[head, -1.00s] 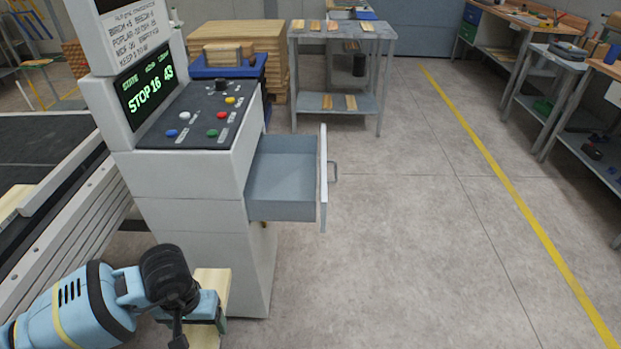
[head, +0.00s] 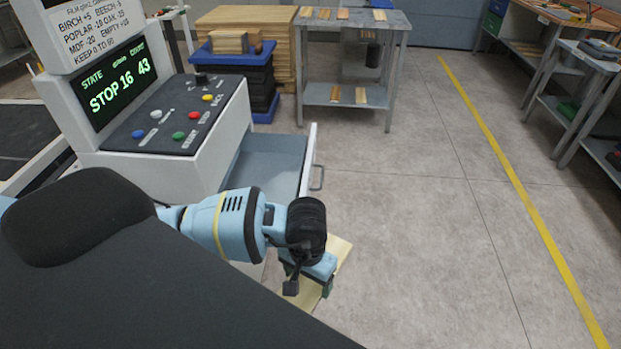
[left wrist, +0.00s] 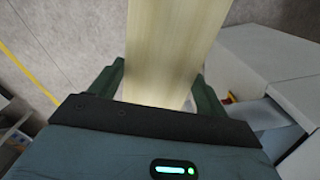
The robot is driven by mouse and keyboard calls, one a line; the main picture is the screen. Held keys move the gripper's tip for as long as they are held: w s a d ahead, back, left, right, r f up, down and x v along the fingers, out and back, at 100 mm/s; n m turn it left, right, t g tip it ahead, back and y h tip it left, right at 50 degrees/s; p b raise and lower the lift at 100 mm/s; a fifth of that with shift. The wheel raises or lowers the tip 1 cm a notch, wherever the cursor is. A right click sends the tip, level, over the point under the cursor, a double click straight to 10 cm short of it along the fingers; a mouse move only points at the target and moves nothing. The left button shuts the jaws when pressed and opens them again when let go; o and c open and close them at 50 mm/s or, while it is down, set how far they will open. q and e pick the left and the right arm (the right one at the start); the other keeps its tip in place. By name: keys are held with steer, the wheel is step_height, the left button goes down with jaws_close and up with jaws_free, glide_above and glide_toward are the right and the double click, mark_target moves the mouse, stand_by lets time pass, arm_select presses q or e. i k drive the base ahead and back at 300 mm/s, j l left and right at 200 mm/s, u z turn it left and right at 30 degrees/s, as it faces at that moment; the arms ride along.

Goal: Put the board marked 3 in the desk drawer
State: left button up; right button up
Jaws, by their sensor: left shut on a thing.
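My left gripper (head: 314,284) is shut on a pale wooden board (head: 342,252). It holds the board in front of the desk drawer, lower in the picture. No number shows on the visible part of the board. In the left wrist view the board (left wrist: 175,45) runs up between the two green fingers of the gripper (left wrist: 158,88). The desk drawer (head: 275,160) is pulled open, and the part of its inside that shows looks empty. My arm hides its near part. The drawer (left wrist: 264,114) also shows in part at the right of the left wrist view. My right gripper is not in view.
The control desk (head: 180,115) with coloured buttons and a screen stands left of the drawer. Behind it are a blue crate (head: 235,62) and stacked boards (head: 255,22). A grey table (head: 350,22) holds several wood pieces.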

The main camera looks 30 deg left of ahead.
mark_target(281, 181)
steer(key=i+l+z, duration=0.1)
steer(key=i, duration=0.35)
steer(key=i+l+z, duration=0.1)
steer(key=i+l, duration=0.15)
steer(key=i, duration=0.25)
steer(key=i+l+u, duration=0.1)
steer(key=i+u, duration=0.15)
steer(key=u, duration=0.2)
steer(key=i+l+u, duration=0.2)
steer(key=u, duration=0.25)
steer(key=i+l+u, duration=0.2)
steer(key=u, duration=0.25)
steer(key=i+l+u, duration=0.15)
steer(key=l+u, duration=0.3)
steer(key=i+l+u, duration=0.1)
steer(key=l+u, duration=0.5)
steer(key=i+j, duration=0.3)
steer(key=i, duration=0.15)
steer(key=i+j, duration=0.35)
steer(key=i, duration=0.15)
